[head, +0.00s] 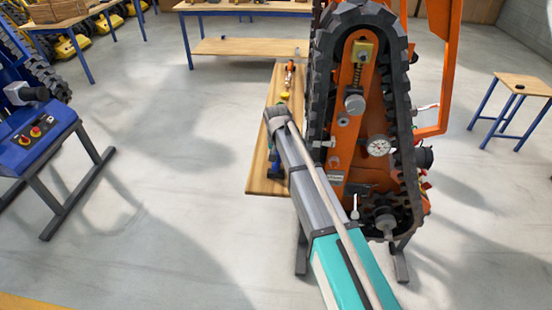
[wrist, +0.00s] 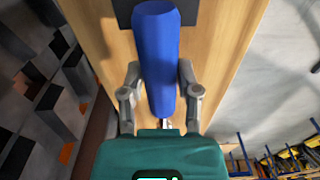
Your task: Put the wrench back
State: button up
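In the wrist view a thick blue handle (wrist: 158,50) lies lengthwise between the two fingers of my gripper (wrist: 160,80). It appears to be the wrench, but its jaw is not clear to see. The fingers sit close against both sides of the handle, with no clear gap. A wooden board (wrist: 215,45) is behind it, with a dark patch (wrist: 124,12) near the handle's far end. In the head view a bit of blue (head: 276,165) shows beside my arm over the narrow wooden board (head: 262,184); my arm hides most of the gripper there.
An orange tracked carrier (head: 338,150) with a black track (head: 320,90) stands right beside the board. An orange-handled tool (head: 290,68) and a yellow item (head: 285,96) lie on the board's far part. A blue control stand (head: 38,145) is at left; the floor between is clear.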

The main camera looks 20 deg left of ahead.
jog(key=o, duration=0.3)
jog(key=shift+o, duration=0.2)
jog(key=shift+r, duration=0.15)
notch_tip(320, 180, up, 12)
jog(key=p, duration=1.2)
jog(key=shift+s, duration=0.3)
jog(key=shift+s+d+f, duration=0.1)
jog(key=shift+f, duration=0.1)
dwell(0.5)
